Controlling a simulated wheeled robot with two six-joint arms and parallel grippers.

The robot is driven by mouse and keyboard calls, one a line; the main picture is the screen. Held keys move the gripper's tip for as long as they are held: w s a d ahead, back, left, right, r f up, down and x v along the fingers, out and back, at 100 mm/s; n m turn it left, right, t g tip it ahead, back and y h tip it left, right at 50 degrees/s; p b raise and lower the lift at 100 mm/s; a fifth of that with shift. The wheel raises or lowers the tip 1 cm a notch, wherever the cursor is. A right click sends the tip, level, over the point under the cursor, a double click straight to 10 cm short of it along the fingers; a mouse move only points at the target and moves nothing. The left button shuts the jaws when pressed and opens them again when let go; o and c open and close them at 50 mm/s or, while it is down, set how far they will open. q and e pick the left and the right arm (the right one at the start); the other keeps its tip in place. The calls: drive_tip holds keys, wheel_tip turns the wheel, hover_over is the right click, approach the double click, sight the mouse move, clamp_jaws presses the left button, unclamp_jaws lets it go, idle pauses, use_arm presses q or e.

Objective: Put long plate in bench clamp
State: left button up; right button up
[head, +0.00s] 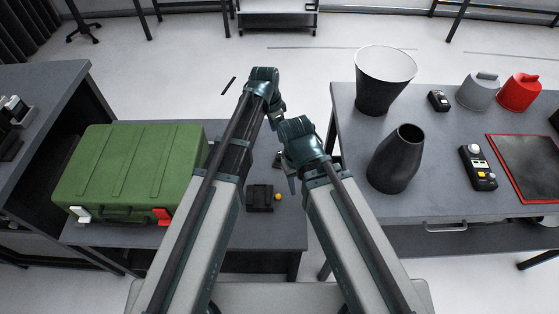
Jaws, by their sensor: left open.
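A small black block-like device with a yellow knob (259,197) sits on the low grey table between my arms; it may be the bench clamp, but I cannot be sure. I cannot make out the long plate for certain. A thin dark strip (228,86) shows against the floor beyond the table; I cannot tell what it is. My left gripper (277,118) is open, small in view, past the end of the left arm. My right gripper (291,182) is mostly hidden under its wrist, near the black device, and its jaws cannot be read.
A large green case (132,172) fills the left of the low table. A dark-topped bench (45,85) stands at left.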

sight(280, 153)
use_arm(q)
drive_tip(key=f+b, duration=0.4)
drive_tip(key=f, duration=0.1)
drive_tip(key=d+f+b, duration=0.1)
drive_tip(key=f+b, duration=0.1)
drive_tip(key=b, duration=0.1)
drive_tip(key=shift+w+f, duration=0.25)
drive_tip(key=shift+f, duration=0.05)
use_arm(e)
wheel_tip(280, 153, down, 8)
drive_tip(key=shift+r, duration=0.2)
use_arm(q)
wheel_tip(280, 153, down, 5)
drive_tip(key=b, duration=0.5)
drive_tip(key=shift+f, duration=0.15)
use_arm(e)
wheel_tip(280, 153, down, 5)
drive_tip(key=shift+f, duration=0.15)
use_arm(q)
clamp_jaws()
